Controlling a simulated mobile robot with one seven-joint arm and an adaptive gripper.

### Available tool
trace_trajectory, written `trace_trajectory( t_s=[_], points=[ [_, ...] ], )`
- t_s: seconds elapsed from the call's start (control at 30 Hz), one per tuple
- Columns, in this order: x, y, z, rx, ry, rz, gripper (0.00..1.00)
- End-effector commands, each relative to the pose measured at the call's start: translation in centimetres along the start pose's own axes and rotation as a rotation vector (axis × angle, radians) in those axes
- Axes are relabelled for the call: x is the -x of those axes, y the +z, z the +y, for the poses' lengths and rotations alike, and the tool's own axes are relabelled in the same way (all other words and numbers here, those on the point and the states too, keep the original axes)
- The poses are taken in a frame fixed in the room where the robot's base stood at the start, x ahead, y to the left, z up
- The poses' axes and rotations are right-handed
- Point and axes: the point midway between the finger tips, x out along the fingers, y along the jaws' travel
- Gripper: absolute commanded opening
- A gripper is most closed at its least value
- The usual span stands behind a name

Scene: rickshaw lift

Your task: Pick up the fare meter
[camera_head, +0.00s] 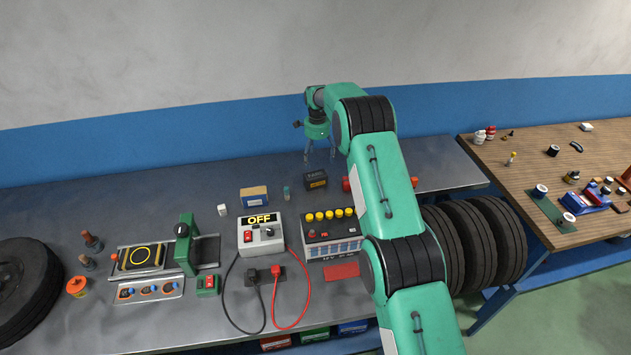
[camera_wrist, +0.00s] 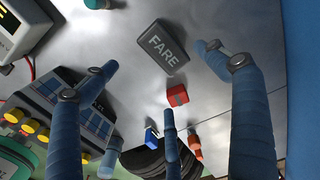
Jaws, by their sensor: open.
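The fare meter is a small dark grey box marked FARE, lying on the metal bench in the wrist view (camera_wrist: 163,47). In the head view a dark box (camera_head: 315,179) behind the battery appears to be the same meter. My gripper (camera_head: 319,153) hangs over the back of the bench, above the meter and pointing down. Its blue fingers (camera_wrist: 160,70) are spread open and empty in the wrist view. The meter shows between and beyond the fingertips, apparently untouched.
A battery with yellow caps (camera_head: 331,230) and a charger marked OFF (camera_head: 262,234) stand in front of the meter. A brown box (camera_head: 254,196) and a small teal-topped bottle (camera_head: 286,193) are left of it. A red block (camera_wrist: 177,95) lies close beside it. Tyres (camera_head: 474,245) stand at right.

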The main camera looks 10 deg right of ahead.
Motion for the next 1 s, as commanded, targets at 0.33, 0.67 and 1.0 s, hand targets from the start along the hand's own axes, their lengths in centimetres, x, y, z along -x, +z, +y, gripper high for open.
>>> trace_trajectory(
  t_s=[0.33,0.67,1.0],
  points=[
    [-5.2,0.0,0.0,0.0,0.001,0.0,0.86],
    [-6.8,0.0,0.0,0.0,-0.001,0.0,0.86],
    [-7.0,0.0,0.0,0.0,0.0,0.0,0.86]
  ],
)
